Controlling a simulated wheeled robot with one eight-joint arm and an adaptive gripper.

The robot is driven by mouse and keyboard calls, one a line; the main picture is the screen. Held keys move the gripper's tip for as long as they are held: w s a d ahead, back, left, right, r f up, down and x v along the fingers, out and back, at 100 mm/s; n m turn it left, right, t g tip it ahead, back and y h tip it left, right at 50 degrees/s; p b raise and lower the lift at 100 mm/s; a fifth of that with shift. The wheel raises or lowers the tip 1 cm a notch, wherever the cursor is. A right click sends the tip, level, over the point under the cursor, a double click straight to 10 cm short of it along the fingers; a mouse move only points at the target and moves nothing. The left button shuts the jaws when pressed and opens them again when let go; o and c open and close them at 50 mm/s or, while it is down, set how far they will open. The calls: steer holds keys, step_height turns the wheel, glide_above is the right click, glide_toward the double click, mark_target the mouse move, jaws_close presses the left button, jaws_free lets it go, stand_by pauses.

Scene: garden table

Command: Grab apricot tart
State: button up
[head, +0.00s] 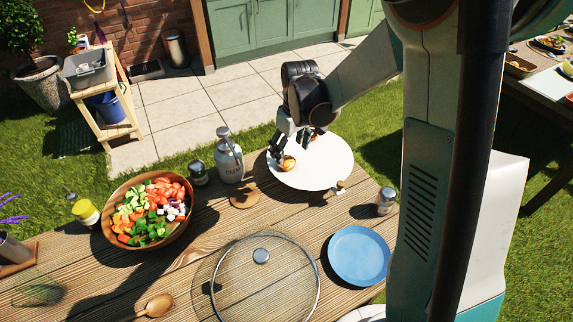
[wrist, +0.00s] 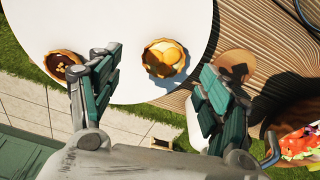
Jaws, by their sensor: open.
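The apricot tart (wrist: 163,58), a small golden-crusted tart with glossy orange-yellow fruit, sits on a round white board (wrist: 135,20) near its edge. In the head view the tart (head: 288,164) shows just below my gripper (head: 284,146), at the left side of the white board (head: 325,170). In the wrist view my gripper (wrist: 157,72) is open, with one green-padded finger to each side of the tart and nothing held. A second tart (wrist: 62,66) with a dark filling lies beyond the left finger, partly hidden by it.
A grey milk can (head: 229,158) stands close left of the board, with a wooden coaster (head: 244,195) below it. A salad bowl (head: 115,200), mesh food cover (head: 255,285) and blue plate (head: 358,256) occupy the table. A small wooden-topped stopper (head: 340,187) stands at the board's front right.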

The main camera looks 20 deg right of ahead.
mark_target(287, 161)
steer(key=f, duration=0.1)
steer(key=f+b, duration=0.1)
steer(key=f, duration=0.1)
steer(key=f+b, duration=0.1)
steer(key=f, duration=0.1)
steer(key=shift+w+a, duration=0.25)
steer(key=shift+a, duration=0.15)
steer(key=c, duration=1.1)
